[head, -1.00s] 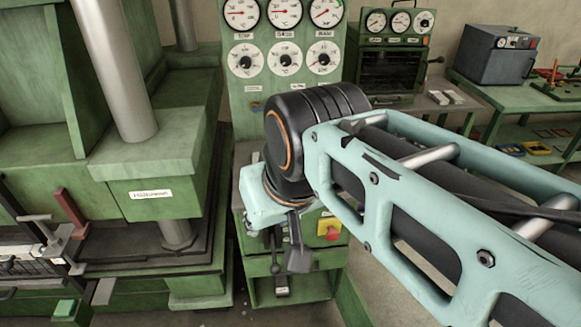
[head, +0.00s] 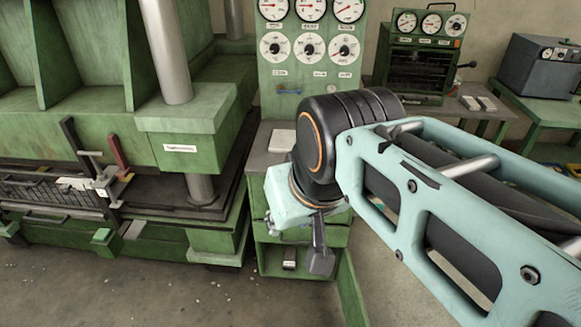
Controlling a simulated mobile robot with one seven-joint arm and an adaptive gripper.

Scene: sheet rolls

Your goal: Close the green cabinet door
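The green cabinet (head: 270,258) stands low in the middle, under the gauge panel, and has an open lower compartment. Its green door (head: 350,290) appears as a narrow panel standing open at the cabinet's right side, jutting toward me and running down near the bottom edge of the view. My gripper (head: 320,258) is a small dark shape at the end of my pale-blue arm, in front of the cabinet and left of the door. I see no contact with the door. The arm hides part of the cabinet's upper front. The finger opening is not clear.
A large green press (head: 190,115) fills the left. The gauge panel (head: 280,80) rises behind the cabinet. A green bench (head: 545,110) with a dark grey box (head: 535,65) stands at back right. Bare floor (head: 200,300) lies in front, and more lies right of the door.

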